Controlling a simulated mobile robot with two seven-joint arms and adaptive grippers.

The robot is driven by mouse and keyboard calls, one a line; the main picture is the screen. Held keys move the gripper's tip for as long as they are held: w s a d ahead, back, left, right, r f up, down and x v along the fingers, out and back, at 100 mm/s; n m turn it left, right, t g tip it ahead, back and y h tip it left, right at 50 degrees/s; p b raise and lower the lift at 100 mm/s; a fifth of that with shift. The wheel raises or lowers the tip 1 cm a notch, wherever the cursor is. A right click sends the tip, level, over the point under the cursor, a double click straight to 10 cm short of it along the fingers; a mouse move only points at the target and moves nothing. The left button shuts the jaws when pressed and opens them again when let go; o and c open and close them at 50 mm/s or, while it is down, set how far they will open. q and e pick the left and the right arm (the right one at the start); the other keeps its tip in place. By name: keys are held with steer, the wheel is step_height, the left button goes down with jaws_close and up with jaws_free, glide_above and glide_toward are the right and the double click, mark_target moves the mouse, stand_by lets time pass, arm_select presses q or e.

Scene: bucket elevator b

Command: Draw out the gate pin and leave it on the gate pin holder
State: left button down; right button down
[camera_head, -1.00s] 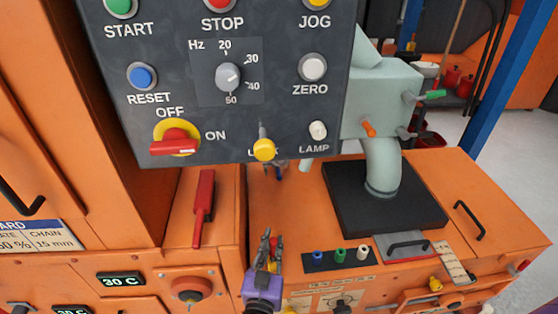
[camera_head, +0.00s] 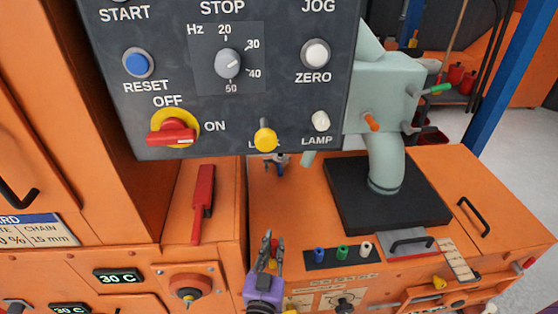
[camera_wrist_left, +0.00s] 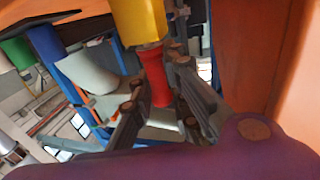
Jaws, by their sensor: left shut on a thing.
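My left gripper (camera_head: 268,254) is at the lower middle of the head view, above the front of the orange machine deck. Its fingers are shut on a small red piece (camera_head: 273,243), which I take to be the gate pin. In the left wrist view the red piece (camera_wrist_left: 154,78) shows between the fingers (camera_wrist_left: 158,102), with a yellow block (camera_wrist_left: 138,22) directly above it. I cannot tell whether the two are joined. I cannot pick out the gate pin holder with certainty. My right gripper is not in view.
The control panel (camera_head: 222,95) hangs above and behind the gripper. A black strip (camera_head: 330,258) with blue, green and white pegs lies to its right. A red lever (camera_head: 203,200) is to its left. A grey-green spout (camera_head: 386,165) stands on a black plate (camera_head: 422,213).

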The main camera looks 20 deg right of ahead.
arm_select(q)
steer(key=shift+f, duration=0.25)
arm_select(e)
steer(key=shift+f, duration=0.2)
arm_select(q)
steer(key=c, duration=1.6)
jaws_free()
steer(key=shift+s+a, duration=0.15)
steer(key=shift+s, duration=0.05)
steer(key=v, duration=1.1)
steer(key=shift+s+a, duration=0.2)
steer(key=shift+s, duration=0.05)
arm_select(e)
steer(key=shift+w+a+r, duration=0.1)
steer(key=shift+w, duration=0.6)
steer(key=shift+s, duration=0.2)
